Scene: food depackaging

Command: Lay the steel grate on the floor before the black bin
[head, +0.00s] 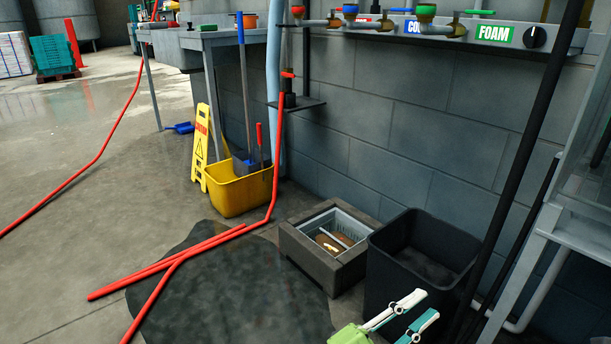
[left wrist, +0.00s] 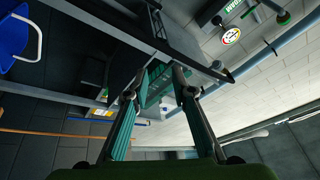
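The black bin (head: 376,270) stands open on the floor at the lower right of the head view, against the block wall. I cannot make out a steel grate in either view. A square floor box (head: 310,258) left of the bin is uncovered and holds a grey basket with brown matter and a light bar inside. My left gripper (head: 428,303) is in front of the bin's front side in the head view, fingers apart. The left wrist view shows its two teal-padded fingers (left wrist: 162,72) spread, with nothing held between them. My right gripper is not in view.
A dark wet patch (head: 225,290) covers the floor left of the bin, crossed by a red hose (head: 170,262). A yellow mop bucket (head: 238,192) and wet-floor sign (head: 200,150) stand behind. A metal frame (head: 520,262) is right of the bin. Floor at far left is mostly clear.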

